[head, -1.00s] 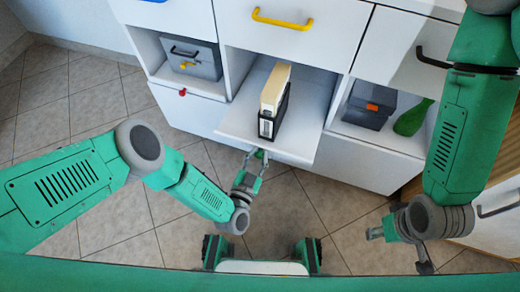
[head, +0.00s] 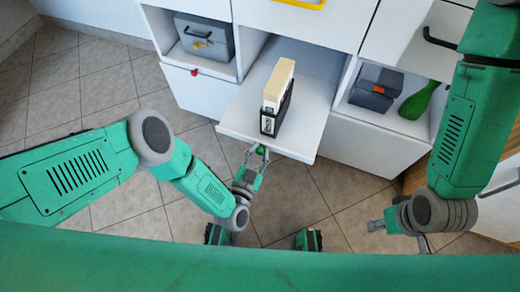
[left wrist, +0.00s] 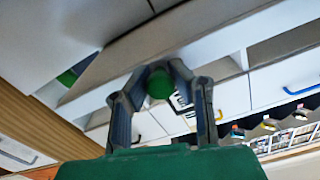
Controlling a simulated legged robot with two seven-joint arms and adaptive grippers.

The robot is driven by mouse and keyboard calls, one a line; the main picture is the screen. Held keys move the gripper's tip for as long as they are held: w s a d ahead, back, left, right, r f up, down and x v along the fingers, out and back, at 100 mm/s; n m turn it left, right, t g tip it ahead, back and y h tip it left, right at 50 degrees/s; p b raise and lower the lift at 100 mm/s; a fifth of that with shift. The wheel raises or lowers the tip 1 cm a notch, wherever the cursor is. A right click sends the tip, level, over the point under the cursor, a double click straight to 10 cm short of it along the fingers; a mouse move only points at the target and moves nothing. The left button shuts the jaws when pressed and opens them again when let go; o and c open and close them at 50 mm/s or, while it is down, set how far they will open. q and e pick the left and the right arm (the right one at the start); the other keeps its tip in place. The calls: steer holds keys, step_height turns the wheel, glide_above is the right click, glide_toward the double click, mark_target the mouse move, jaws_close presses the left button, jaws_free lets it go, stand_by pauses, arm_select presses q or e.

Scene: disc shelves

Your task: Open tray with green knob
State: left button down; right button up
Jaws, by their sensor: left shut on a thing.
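The tray (head: 230,127) is a white board pulled out from the middle of the white cabinet, with a black-and-cream boxed item (head: 277,97) standing on it. The green knob (head: 261,150) is on its front edge. It also shows in the left wrist view (left wrist: 160,84), between my fingers. My left gripper (head: 257,158) is shut on the green knob, at the front of the tray. My right gripper (head: 378,226) hangs at the lower right, away from the tray; its fingers are too unclear to tell open from shut.
A grey box (head: 204,38) sits in the left compartment above a red knob (head: 194,72). A dark box (head: 375,88) and a green vase-like object (head: 417,101) stand in the right compartment. A yellow handle (head: 305,3) is above. Tiled floor is free in front.

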arm_select(q)
steer(key=c, duration=1.3)
jaws_free()
steer(key=shift+s+f, duration=0.1)
steer(key=shift+f, duration=0.1)
steer(key=shift+c, duration=0.2)
steer(key=shift+r, duration=0.1)
steer(key=shift+r, duration=0.1)
steer(key=shift+r, duration=0.3)
step_height(320, 180, up, 9)
steer(key=shift+r, duration=0.1)
